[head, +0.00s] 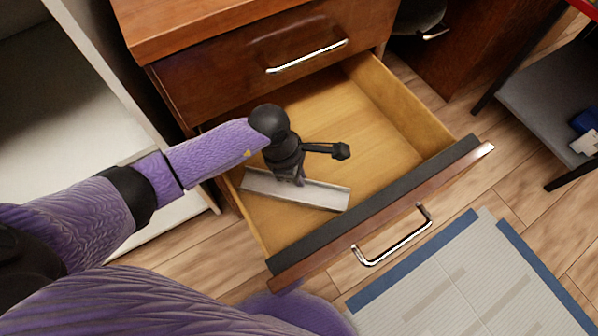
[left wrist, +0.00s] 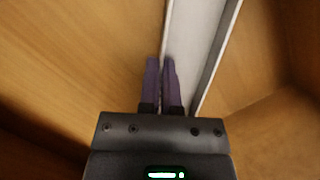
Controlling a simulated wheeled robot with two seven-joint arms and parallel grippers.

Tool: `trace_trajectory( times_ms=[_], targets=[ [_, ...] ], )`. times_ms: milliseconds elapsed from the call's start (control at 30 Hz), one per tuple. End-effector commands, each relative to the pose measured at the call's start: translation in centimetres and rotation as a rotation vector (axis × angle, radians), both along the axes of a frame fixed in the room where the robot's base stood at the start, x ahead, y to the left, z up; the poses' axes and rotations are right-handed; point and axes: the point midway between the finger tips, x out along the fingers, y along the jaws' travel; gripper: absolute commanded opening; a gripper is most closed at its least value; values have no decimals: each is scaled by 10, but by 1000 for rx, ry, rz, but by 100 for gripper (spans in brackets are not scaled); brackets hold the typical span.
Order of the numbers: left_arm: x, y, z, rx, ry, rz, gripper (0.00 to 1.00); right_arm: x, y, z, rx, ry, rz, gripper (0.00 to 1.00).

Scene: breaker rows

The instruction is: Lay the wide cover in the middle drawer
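The wide cover (head: 325,197) is a long pale metal channel with raised edges. It lies inside the outline of the open wooden drawer (head: 400,148), near its left side and slantwise to the drawer front. My left gripper (head: 299,181) reaches down into the drawer from the left. In the left wrist view its fingers (left wrist: 160,65) are close together on either side of one raised edge of the cover (left wrist: 195,35), pinching it. I cannot tell whether the cover touches the drawer floor. My right gripper is not in view.
A closed drawer with a bar handle (head: 307,57) sits above the open one. The open drawer's floor is bare to the right of the cover. A grey and blue mat (head: 470,275) lies on the wooden floor. A grey shelf (head: 545,100) stands at the right.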

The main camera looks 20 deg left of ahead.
Motion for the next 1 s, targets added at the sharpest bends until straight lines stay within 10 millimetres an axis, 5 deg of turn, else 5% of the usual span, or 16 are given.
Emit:
trace_trajectory(
  times_ms=[33,200,467,633,800,1000],
  targets=[
    [0,0,-1,0,0,0,8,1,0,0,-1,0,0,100],
    [0,0,0,0,1,0,39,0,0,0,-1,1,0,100],
    [0,0,2,1,0,0,39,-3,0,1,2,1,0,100],
    [0,10,49,2,-11,0,39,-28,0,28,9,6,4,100],
    [-2,24,95,1,-9,0,39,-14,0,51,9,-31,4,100],
    [-4,32,119,1,-4,-1,39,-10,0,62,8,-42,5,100]
  ],
)
